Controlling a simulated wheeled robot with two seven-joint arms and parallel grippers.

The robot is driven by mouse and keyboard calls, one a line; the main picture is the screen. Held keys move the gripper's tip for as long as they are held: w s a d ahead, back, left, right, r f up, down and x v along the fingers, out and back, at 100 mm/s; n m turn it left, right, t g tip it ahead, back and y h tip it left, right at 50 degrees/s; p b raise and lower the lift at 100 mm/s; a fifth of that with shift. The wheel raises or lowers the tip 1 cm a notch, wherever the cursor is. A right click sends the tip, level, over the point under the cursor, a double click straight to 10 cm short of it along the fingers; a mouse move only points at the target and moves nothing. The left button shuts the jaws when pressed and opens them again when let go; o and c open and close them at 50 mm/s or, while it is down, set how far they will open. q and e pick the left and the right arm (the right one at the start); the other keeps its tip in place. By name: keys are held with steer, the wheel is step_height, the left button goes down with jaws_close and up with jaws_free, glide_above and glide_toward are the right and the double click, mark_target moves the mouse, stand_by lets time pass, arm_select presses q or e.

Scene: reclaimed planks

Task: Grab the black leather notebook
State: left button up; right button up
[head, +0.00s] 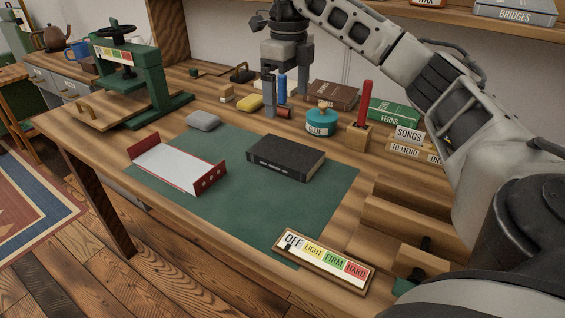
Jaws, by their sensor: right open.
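The black leather notebook (286,158) lies flat on the green mat (250,215) in the middle of the workbench. My right gripper (287,111) points down above the back of the bench, behind the notebook and apart from it. Its two fingers are spread and I see nothing held between them; a blue upright item shows near them. My left gripper does not show in the head view.
A red-ended white tray (177,165) and a grey block (203,120) lie left of the notebook. Behind it stand a teal glue pot (321,122), a brown book (333,95) and a green book (393,112). A pressure sign (325,262) lies in front. A green press (140,85) stands at left.

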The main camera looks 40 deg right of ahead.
glide_above(286, 152)
step_height(286, 152, down, 8)
steer(key=shift+s+f+b, duration=0.15)
steer(key=shift+f+b, duration=0.05)
steer(key=shift+b, duration=0.25)
steer(key=f, duration=0.3)
steer(key=f+b, duration=0.1)
steer(key=shift+w+f, duration=0.15)
steer(key=shift+w, duration=0.1)
steer(key=shift+f, duration=0.45)
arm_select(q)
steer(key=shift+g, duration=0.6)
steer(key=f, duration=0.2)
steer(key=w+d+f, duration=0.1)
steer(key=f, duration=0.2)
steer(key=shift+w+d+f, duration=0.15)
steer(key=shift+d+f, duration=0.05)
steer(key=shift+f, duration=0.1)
arm_select(e)
steer(key=c, duration=0.9)
steer(key=shift+c, duration=0.2)
steer(key=shift+r, duration=0.15)
